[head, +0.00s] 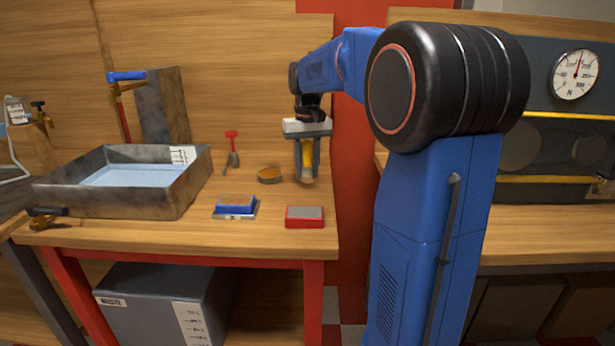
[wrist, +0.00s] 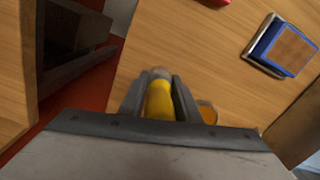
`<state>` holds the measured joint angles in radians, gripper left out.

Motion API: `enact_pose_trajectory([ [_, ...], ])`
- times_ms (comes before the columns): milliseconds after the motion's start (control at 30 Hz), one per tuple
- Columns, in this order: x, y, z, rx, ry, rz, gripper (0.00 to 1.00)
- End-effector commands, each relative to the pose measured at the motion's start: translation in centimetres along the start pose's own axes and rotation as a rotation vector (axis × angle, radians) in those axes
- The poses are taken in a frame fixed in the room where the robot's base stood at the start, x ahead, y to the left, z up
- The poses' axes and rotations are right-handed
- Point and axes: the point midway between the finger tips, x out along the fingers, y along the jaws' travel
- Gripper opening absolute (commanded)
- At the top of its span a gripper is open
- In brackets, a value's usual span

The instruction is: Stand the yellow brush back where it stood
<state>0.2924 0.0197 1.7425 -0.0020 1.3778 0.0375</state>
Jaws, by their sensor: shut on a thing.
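My gripper (head: 306,165) points down over the right end of the wooden bench and is shut on the yellow brush (head: 307,152). In the wrist view the yellow brush (wrist: 159,101) sits between the two grey fingers (wrist: 160,98), with a pale end showing past the fingertips. The brush looks upright in the head view. I cannot tell whether its lower end touches the bench top.
A round amber dish (head: 270,175) stands just left of the gripper. A red-rimmed block (head: 305,216) and a blue block on a metal plate (head: 235,207) lie nearer the front. A metal tray (head: 135,205) with pale liquid is at left. The bench's right edge (head: 334,215) is close.

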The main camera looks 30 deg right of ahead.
Motion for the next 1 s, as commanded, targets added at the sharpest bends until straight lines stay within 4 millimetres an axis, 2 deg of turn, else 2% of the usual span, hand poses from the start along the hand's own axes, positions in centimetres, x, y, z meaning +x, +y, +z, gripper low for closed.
enact_pose_trajectory([
  [100,1.7,0.0,0.0,0.000,-0.003,0.000,0.07],
  [200,2.5,0.0,0.1,0.000,-0.003,0.000,0.07],
  [567,2.8,0.0,0.0,0.000,-0.001,0.000,0.07],
  [600,2.8,0.0,0.0,0.000,-0.001,0.000,0.36],
  [667,2.8,0.0,0.0,0.000,-0.001,0.000,0.48],
  [1000,2.6,0.0,0.0,0.000,-0.001,0.000,0.48],
])
